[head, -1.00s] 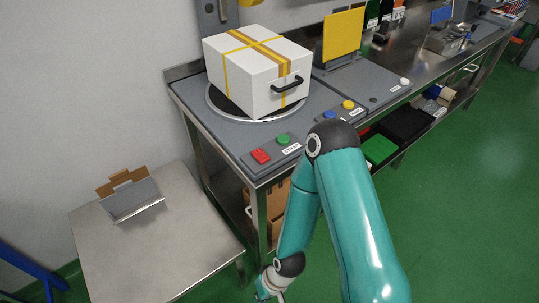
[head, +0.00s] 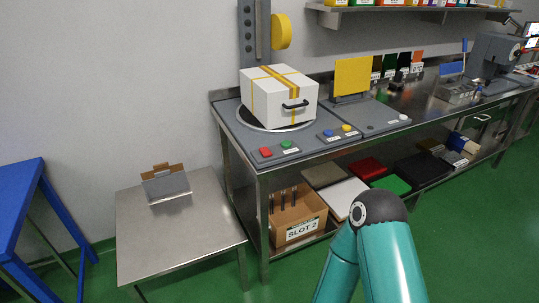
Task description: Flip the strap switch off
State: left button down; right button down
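A red button or switch (head: 265,152) and a green one (head: 287,144) sit at the front left of the grey control top (head: 240,136), in the head view. A small white label (head: 289,153) beside them is too small to read. A blue knob (head: 327,133) and a yellow knob (head: 346,128) sit farther right. Which one is the strap switch I cannot tell for sure. Behind them a white box (head: 279,98) with yellow straps stands on a round plate. One teal arm of mine rises at the bottom, right of centre, apart from the controls. Neither gripper is in view.
A low steel table (head: 180,230) stands at left with a small grey holder (head: 166,186) on it. A blue table (head: 25,215) is at the far left. Below the bench are a "SLOT 2" cardboard box (head: 298,220) and several coloured mats. Green floor (head: 450,240) is free at right.

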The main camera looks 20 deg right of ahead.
aim_at(265, 153)
jog(key=u, duration=0.1)
jog(key=i, duration=0.85)
jog(key=z, duration=0.1)
